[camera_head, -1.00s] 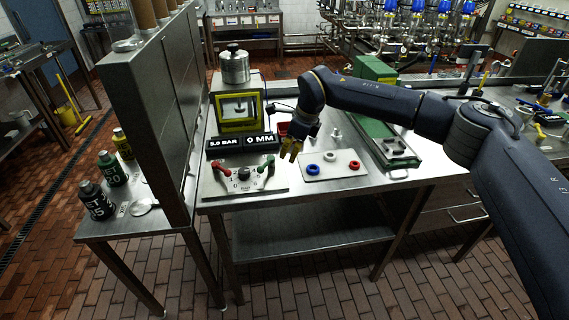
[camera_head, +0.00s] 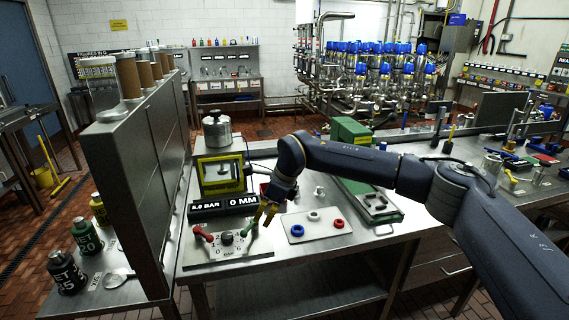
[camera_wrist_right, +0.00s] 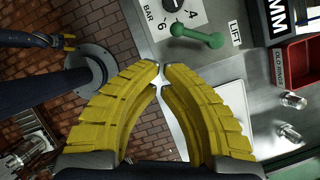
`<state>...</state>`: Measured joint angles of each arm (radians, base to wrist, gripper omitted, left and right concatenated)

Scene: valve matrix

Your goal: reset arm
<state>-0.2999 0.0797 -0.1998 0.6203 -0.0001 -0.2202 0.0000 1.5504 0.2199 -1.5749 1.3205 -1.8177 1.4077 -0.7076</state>
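My right gripper (camera_head: 265,212) has yellow fingers. It hangs just right of the green-handled lever (camera_head: 251,227) on the control panel (camera_head: 212,251). In the right wrist view its fingertips (camera_wrist_right: 161,69) meet or nearly meet, with nothing seen between them. There the green lever (camera_wrist_right: 203,37) lies beyond the tips, apart from them, beside a LIFT label. A red-handled lever (camera_head: 203,233) and a dark dial (camera_head: 227,238) are on the same panel. What looks like my left gripper (camera_wrist_right: 68,42) shows small at the wrist view's upper left; its opening is unclear.
Behind the panel stands a yellow-framed press (camera_head: 218,172) with displays reading 5.0 BAR and 0 MM. To the right are a plate (camera_head: 316,233) with blue, white and red rings and a green machine (camera_head: 351,132). A tall steel partition (camera_head: 140,180) rises at the left.

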